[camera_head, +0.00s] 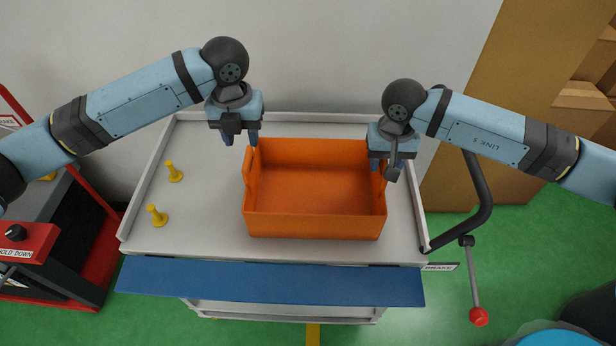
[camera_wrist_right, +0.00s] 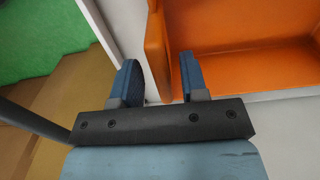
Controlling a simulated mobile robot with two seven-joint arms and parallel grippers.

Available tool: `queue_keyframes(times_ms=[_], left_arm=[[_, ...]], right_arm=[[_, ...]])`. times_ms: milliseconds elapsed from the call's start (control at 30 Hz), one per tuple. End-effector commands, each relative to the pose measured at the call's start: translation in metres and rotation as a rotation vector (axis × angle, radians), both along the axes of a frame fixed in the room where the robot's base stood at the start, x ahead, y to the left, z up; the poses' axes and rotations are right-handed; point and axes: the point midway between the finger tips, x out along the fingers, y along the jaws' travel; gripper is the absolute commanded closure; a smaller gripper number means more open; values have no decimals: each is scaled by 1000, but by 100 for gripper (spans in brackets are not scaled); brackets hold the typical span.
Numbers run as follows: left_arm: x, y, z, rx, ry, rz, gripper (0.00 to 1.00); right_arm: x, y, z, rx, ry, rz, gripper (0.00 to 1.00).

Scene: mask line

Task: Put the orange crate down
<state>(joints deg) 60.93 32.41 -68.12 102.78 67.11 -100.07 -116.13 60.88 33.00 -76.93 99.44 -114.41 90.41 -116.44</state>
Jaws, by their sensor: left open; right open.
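The orange crate (camera_head: 314,226) stands upright and empty on the grey top of a cart (camera_head: 200,230). My left gripper (camera_head: 240,138) is open at the crate's left end, by its left handle wall. My right gripper (camera_head: 384,172) is open at the crate's right end. In the right wrist view the crate (camera_wrist_right: 230,62) fills the upper right, and the right gripper's fingers (camera_wrist_right: 162,82) point at its end wall, one on each side of it. Whether the fingers touch the wall cannot be told.
Two yellow pegs (camera_head: 174,172) (camera_head: 157,215) stand on the cart top left of the crate. A raised rim borders the cart, with a blue strip (camera_head: 270,282) along its front. A brake lever (camera_head: 474,280) is at right, a red machine (camera_head: 40,240) at left.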

Motion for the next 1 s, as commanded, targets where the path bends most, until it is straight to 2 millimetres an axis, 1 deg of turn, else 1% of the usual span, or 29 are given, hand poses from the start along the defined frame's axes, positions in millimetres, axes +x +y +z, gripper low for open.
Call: queue_keyframes(times_ms=[33, 100, 167, 267, 367, 600, 700, 800, 900, 1000], left_arm=[[0, 0, 7, 0, -1, -1, 60], [0, 0, 13, 1, 0, -1, 60], [0, 0, 16, 1, 0, -1, 60], [0, 0, 18, 1, 0, -1, 60], [0, 0, 18, 0, 1, -1, 60], [0, 0, 18, 0, 1, -1, 60], [0, 0, 18, 0, 1, -1, 60], [0, 0, 18, 0, 1, -1, 60], [0, 0, 18, 1, 1, -1, 60], [0, 0, 18, 0, 1, -1, 60]], right_arm=[[0, 0, 0, 0, 0, 0, 60], [0, 0, 0, 0, 0, 0, 60], [0, 0, 1, 0, 0, 0, 60], [1, 0, 9, 1, -2, 1, 60], [1, 0, 24, 2, -4, 1, 60], [1, 0, 76, 1, -4, 0, 60], [0, 0, 94, 1, -3, 1, 60], [0, 0, 108, 0, -2, 0, 60], [0, 0, 116, 1, -1, 0, 60], [0, 0, 120, 0, -1, -1, 60]])
